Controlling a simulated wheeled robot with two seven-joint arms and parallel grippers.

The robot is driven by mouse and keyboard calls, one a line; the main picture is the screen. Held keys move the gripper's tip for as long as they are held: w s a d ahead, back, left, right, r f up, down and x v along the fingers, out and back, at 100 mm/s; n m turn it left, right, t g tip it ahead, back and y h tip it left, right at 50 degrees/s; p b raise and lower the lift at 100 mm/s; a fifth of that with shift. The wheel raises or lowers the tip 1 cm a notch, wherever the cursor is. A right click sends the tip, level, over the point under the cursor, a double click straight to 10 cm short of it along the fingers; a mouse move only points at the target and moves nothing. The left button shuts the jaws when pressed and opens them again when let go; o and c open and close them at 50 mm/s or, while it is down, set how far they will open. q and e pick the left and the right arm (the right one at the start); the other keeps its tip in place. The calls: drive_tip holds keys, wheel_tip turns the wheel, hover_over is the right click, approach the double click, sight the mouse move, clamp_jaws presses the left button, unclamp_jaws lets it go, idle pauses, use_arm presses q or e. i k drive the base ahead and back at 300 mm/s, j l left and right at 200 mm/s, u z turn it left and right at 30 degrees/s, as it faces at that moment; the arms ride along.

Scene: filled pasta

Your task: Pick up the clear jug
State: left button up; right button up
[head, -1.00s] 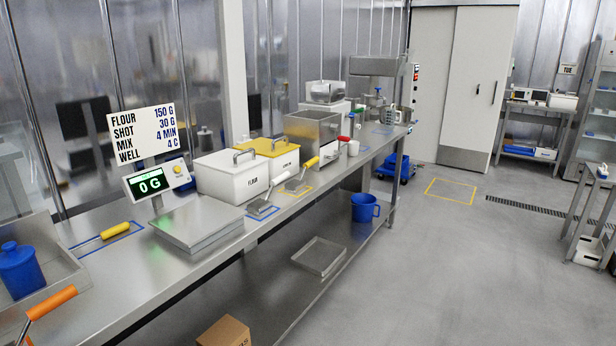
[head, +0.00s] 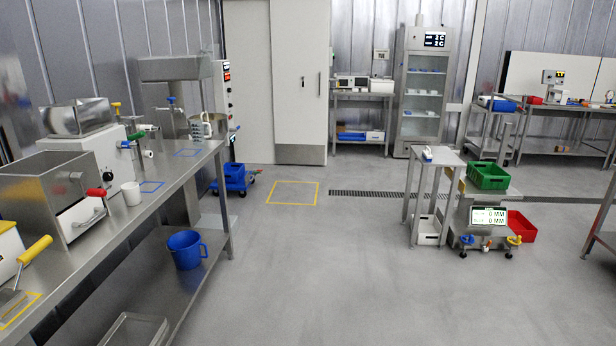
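A small greyish, see-through-looking jug (head: 199,128) with dark marks and a handle stands at the far end of the steel bench on the left, in the head view. It looks like the clear jug, but it is too small to be certain. A larger blue jug (head: 186,250) stands on the bench's lower shelf; it is not clear. Neither of my grippers is in view.
The steel bench (head: 170,192) runs along the left, with a steel hopper, a white mug (head: 131,194) and machines on it. A blue wheeled bin (head: 235,178) stands past its end. Open floor lies in the middle; a small table (head: 438,157) and green crate (head: 487,176) stand right.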

sight(198, 125)
drive_tip(key=i+u, duration=0.1)
drive_tip(key=i, duration=1)
drive_tip(key=i+l+u, duration=0.1)
drive_tip(key=i, duration=1)
